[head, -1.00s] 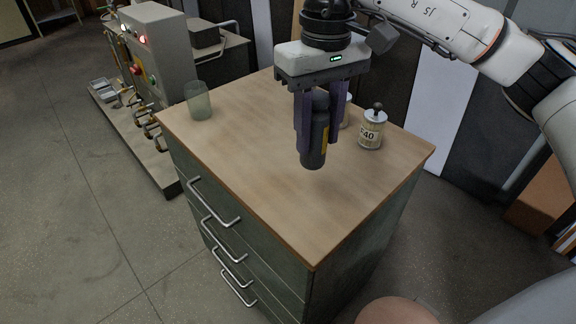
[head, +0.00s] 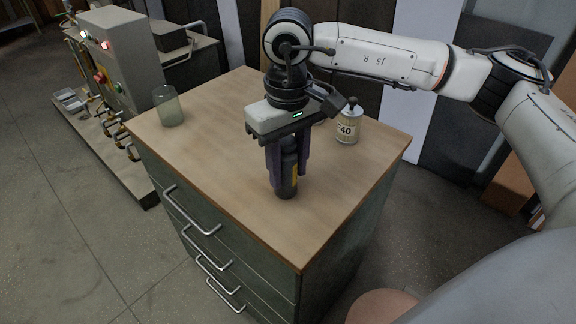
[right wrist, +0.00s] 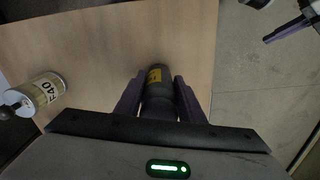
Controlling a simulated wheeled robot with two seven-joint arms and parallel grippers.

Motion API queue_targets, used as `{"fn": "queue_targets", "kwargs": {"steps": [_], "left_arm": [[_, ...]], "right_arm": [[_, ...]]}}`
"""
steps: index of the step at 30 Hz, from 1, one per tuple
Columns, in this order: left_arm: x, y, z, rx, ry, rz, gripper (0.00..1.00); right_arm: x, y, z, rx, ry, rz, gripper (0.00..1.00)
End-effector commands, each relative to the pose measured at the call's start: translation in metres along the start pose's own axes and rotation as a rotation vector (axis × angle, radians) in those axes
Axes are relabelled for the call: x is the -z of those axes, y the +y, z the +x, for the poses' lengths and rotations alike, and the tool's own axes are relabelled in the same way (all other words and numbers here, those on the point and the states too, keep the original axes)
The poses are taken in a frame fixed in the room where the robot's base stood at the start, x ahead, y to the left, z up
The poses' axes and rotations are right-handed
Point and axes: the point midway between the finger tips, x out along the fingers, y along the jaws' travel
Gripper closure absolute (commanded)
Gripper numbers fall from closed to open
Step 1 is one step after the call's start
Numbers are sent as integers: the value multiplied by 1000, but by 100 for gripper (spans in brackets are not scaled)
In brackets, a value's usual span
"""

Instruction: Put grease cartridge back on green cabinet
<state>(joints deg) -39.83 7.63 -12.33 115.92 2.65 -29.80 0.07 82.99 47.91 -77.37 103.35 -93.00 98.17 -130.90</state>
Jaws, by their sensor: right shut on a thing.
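The grease cartridge (head: 287,187) is a dark cylinder with a yellow label patch. It is upright in my right gripper (head: 287,165), whose purple fingers are shut on its sides. Its lower end is at or just above the wooden top of the green cabinet (head: 215,150); I cannot tell if it touches. In the right wrist view the cartridge (right wrist: 157,83) sits between the fingers (right wrist: 158,105) over the wooden top. What seems to be my left gripper (right wrist: 288,30) shows partly at that view's top right, away from the cabinet; its opening is unclear.
A labelled tin with a dark knob (head: 348,127) stands behind and right of the gripper; it also shows in the wrist view (right wrist: 42,93). A greenish glass (head: 168,107) stands at the top's left back. The front and right of the top are clear.

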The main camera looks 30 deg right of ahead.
Motion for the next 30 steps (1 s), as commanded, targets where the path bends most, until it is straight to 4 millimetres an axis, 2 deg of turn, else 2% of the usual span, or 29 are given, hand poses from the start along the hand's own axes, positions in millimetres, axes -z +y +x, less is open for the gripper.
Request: {"fn": "queue_targets", "kwargs": {"steps": [7,8,11,19,23,26,30], "left_arm": [[2,-1,3,0,10,1,100],[3,-1,2,0,10,1,100],[4,-1,1,0,10,2,100],[4,-1,1,0,9,2,100],[5,-1,-1,1,8,3,100],[5,-1,-1,1,7,3,100],[3,-1,-2,2,1,3,100]], "right_arm": [[0,0,4,0,1,0,87],[0,0,3,0,0,0,61],[0,0,2,0,0,0,46],[0,0,2,0,0,0,46],[0,0,-5,0,2,0,46],[1,0,-20,0,4,0,46],[1,0,-52,1,5,0,46]]}}
